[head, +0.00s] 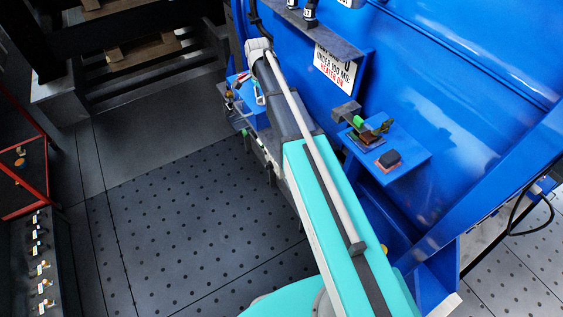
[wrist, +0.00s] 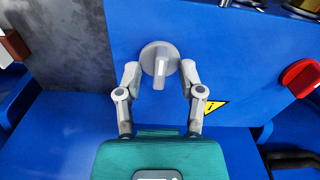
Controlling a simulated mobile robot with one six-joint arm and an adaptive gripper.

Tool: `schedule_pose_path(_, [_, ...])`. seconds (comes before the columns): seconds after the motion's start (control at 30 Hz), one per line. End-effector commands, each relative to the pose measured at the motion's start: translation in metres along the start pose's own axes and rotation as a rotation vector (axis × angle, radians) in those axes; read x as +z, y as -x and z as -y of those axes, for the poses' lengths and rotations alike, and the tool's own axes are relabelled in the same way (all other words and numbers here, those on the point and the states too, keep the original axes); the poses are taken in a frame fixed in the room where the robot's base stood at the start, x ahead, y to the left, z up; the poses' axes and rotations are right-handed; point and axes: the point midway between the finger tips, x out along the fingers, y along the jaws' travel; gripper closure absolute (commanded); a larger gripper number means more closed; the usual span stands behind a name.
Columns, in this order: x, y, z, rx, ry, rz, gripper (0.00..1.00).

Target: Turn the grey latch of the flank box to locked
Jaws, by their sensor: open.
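The grey latch (wrist: 160,64) sits on a blue panel in the wrist view. It is a round grey disc with a raised bar handle, and the bar points straight down in the picture. My gripper (wrist: 160,75) is open, with one finger on each side of the latch bar. The fingertips overlap the lower sides of the disc in the picture; I cannot tell whether they touch it. In the head view my arm reaches to the blue machine, and the latch and fingers cannot be made out there.
A red knob (wrist: 301,77) is at the right, and a yellow warning label (wrist: 213,107) lies beside the right finger. A brown-red block (wrist: 14,45) is at the left. In the head view, a blue shelf (head: 410,165) with small parts juts out right of my arm. The dotted floor (head: 190,220) is clear.

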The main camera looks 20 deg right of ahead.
Motion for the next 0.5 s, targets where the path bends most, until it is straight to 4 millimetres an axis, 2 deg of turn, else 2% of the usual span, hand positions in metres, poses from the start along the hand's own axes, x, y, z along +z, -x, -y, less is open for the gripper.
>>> schedule_pose_path(0.5, [0.0,0.0,0.0,0.0,0.333,0.0,0.5])
